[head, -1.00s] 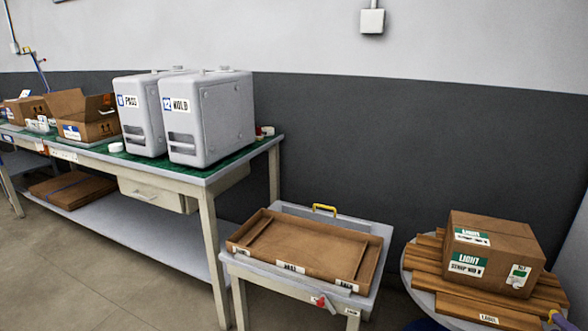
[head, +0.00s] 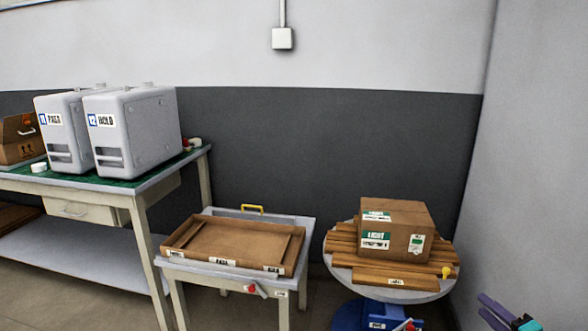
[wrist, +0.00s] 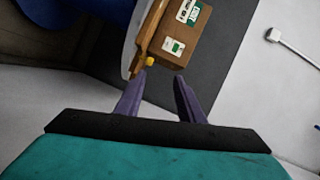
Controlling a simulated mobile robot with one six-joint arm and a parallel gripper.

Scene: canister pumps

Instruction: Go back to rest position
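My gripper (wrist: 162,92) shows in the wrist view with its two purple fingers spread apart and nothing between them. In the head view my gripper (head: 497,312) is at the lower right corner, in front of the pale side wall and apart from the tables. Its fingers point left towards the round table (head: 440,290), with a gap between. The rest of my arm is outside the head view.
A cardboard box (head: 397,231) sits on wooden slats on the round table. A shallow brown tray (head: 232,243) lies on a low stand. Two grey canisters (head: 140,130) stand on the green-topped bench (head: 120,183). The side wall (head: 535,170) is close on the right.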

